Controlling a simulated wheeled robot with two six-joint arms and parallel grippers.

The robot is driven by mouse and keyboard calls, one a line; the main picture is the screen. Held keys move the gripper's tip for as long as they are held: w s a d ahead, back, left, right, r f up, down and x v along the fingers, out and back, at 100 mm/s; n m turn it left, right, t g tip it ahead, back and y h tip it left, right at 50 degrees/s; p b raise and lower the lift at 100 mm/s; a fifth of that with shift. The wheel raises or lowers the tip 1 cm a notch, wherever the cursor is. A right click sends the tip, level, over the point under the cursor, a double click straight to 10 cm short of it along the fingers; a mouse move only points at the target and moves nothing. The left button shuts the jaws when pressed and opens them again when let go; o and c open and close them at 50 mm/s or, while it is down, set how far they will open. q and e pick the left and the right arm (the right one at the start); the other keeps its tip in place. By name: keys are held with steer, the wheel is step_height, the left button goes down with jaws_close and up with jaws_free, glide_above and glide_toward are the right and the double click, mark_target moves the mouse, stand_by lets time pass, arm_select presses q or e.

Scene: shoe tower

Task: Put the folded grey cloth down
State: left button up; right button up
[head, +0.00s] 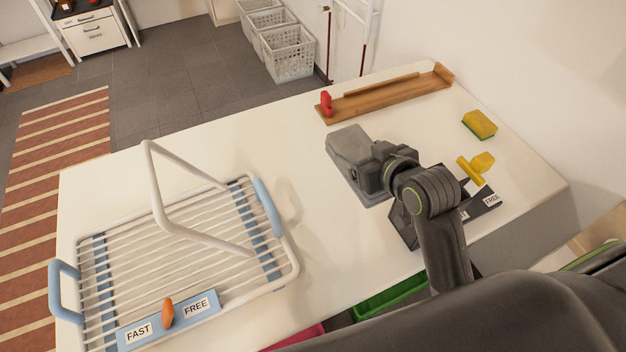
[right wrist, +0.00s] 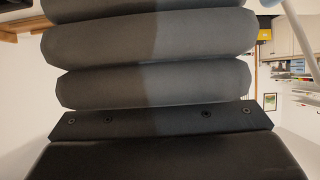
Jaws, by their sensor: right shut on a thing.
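The folded grey cloth (head: 349,147) is at the middle of the white table, right of the drying rack. My right gripper (head: 372,172) is shut on its near right side. The right wrist view shows the cloth's thick stacked folds (right wrist: 150,45) close up, with a dark finger part (right wrist: 160,122) below them. The cloth looks level and very low over the table; I cannot tell whether it touches. My left gripper is not in view.
A white drying rack (head: 190,262) with an orange FAST/FREE lever (head: 168,312) fills the table's left. A wooden tray (head: 385,100) lies behind the cloth. A yellow-green sponge (head: 479,125) and a dark FREE-labelled plate (head: 484,204) with a yellow lever (head: 471,170) are right.

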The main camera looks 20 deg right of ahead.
step_height(320, 180, down, 13)
steer(key=shift+d+f+b, duration=0.15)
steer(key=shift+b, duration=0.45)
steer(key=shift+f, duration=0.25)
steer(key=shift+s+f, duration=0.1)
steer(key=shift+f, duration=1.8)
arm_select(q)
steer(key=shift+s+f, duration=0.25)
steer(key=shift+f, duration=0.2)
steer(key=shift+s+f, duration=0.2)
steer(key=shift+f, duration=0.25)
arm_select(e)
steer(key=o, duration=1.1)
steer(key=shift+f, duration=0.1)
steer(key=shift+c, duration=0.2)
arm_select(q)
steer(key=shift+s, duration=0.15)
